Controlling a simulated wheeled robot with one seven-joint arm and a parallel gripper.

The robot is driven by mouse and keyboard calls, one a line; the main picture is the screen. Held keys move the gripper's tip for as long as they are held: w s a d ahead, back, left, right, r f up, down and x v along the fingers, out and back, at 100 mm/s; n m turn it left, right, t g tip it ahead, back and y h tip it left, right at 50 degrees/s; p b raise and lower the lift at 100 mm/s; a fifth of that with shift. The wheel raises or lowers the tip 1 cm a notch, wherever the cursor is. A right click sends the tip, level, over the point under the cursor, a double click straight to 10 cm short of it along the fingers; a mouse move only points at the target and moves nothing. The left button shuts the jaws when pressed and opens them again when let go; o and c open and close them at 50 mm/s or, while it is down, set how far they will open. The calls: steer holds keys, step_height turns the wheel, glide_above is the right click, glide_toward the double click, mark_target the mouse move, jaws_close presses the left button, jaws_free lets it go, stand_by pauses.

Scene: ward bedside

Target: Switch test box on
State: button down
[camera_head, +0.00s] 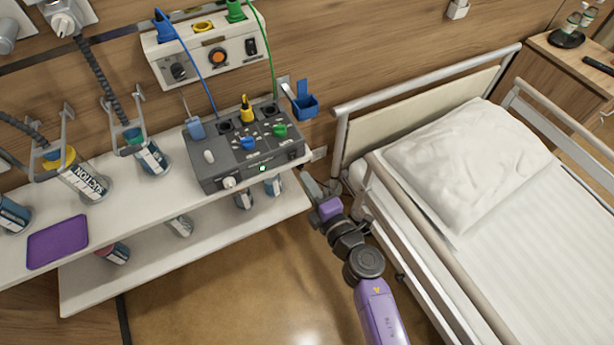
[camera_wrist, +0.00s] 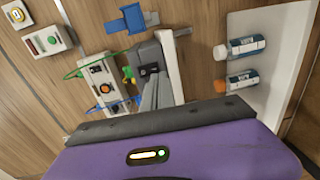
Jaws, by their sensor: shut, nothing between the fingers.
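The test box (camera_head: 225,172) is a dark grey box with coloured plugs and knobs on top, standing on the upper white shelf. A small green light (camera_head: 262,168) glows on its front. Its side shows in the wrist view (camera_wrist: 146,52), with a black switch-like part (camera_wrist: 149,69) on it. My gripper (camera_head: 307,180) is at the box's right end, below and beyond the shelf edge. In the wrist view its grey fingers (camera_wrist: 155,84) are shut and empty, pointing at that side. Whether they touch the black part I cannot tell.
A white wall panel (camera_head: 165,62) hangs above the box, with blue and green cables running down. A blue holder (camera_head: 306,104) is right of the box. The bed rail (camera_head: 430,235) stands close right of my arm. Bottles (camera_head: 152,158) stand on the shelf left.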

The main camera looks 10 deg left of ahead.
steer(key=f+v, duration=0.2)
steer(key=v, duration=0.6)
steer(key=shift+s+d, duration=0.2)
steer(key=shift+s, duration=0.15)
